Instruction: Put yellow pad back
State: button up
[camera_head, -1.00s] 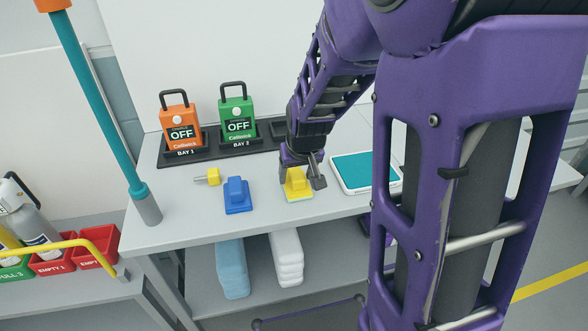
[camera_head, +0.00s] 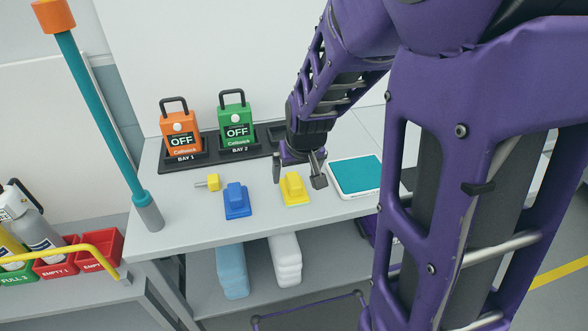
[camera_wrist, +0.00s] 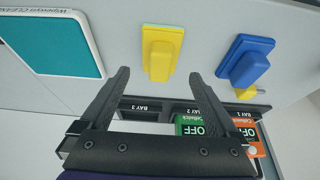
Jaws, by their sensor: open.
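The yellow pad (camera_head: 294,189) lies on the grey bench top, its raised grip facing up. It also shows in the wrist view (camera_wrist: 160,56), ahead of and between my fingers. My gripper (camera_head: 298,176) is open and empty just behind and above the pad, apart from it; its two fingers show in the wrist view (camera_wrist: 158,88). A blue pad (camera_head: 237,202) of like shape lies to the left of the yellow one.
A small yellow plug-like piece (camera_head: 208,183) lies behind the blue pad. A white tray with a teal surface (camera_head: 356,175) lies right of my gripper. Orange (camera_head: 181,134) and green (camera_head: 237,128) units stand in a black rack (camera_head: 205,159). A teal pole (camera_head: 100,110) rises at the left.

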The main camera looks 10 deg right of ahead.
jog(key=p+v, duration=0.4)
jog(key=v, duration=0.3)
jog(key=shift+r, duration=0.35)
jog(key=shift+s, duration=0.1)
